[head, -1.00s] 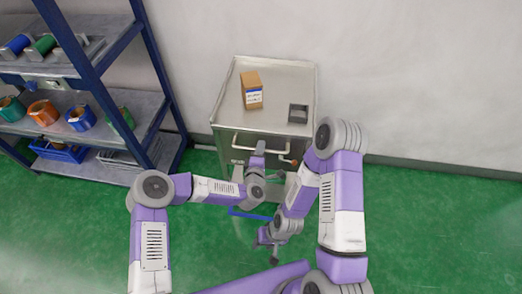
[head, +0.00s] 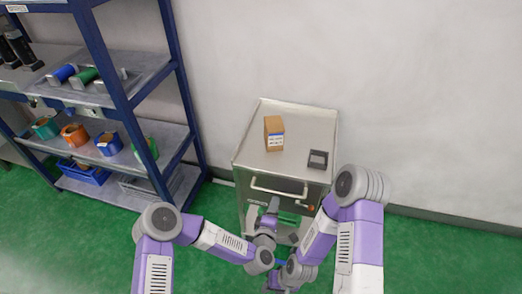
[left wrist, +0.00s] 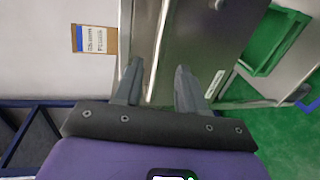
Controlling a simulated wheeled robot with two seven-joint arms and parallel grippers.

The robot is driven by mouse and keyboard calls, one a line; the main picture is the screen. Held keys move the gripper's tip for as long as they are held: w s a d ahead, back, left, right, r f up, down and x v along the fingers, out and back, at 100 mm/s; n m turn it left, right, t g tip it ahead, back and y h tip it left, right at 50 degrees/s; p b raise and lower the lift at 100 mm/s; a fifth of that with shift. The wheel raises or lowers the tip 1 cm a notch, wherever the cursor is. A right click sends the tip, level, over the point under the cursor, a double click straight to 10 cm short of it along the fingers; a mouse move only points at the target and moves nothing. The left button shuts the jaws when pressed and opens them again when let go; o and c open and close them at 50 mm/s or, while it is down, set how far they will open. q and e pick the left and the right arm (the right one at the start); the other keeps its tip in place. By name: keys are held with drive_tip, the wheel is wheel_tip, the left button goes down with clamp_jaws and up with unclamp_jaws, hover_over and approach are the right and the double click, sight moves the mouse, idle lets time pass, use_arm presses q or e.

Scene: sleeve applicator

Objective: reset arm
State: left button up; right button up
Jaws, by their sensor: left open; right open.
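My left gripper (head: 273,205) is in front of the metal cabinet's (head: 300,120) front face in the head view. In the left wrist view its two grey fingers (left wrist: 158,84) are apart with nothing between them. My right gripper (head: 274,284) is lower, at the bottom edge of the head view, partly cut off; its fingers are small there. Both arms are bent at the elbow, with the forearms pointing inward.
A cardboard box (head: 274,133) with a white and blue label and a dark square fixture (head: 318,159) are on the cabinet top. A blue-framed shelf (head: 107,70) with colored rolls stands left. Green floor (head: 430,255) is clear at right.

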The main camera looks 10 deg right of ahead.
use_arm(q)
drive_tip(key=s+a+f+m+g+y+p, duration=0.1)
drive_tip(key=s+a+f+m+g, duration=0.4)
drive_tip(key=s+a, duration=0.6)
drive_tip(key=s+a+f+m+g+y+p, duration=0.1)
drive_tip(key=s+a+f+m+g, duration=0.4)
drive_tip(key=s+a+g, duration=0.3)
drive_tip(key=s+a+f, duration=0.1)
drive_tip(key=s+a, duration=0.2)
drive_tip(key=a, duration=0.2)
drive_tip(key=shift+f+g+y+p, duration=0.25)
drive_tip(key=shift+g+y+p, duration=0.15)
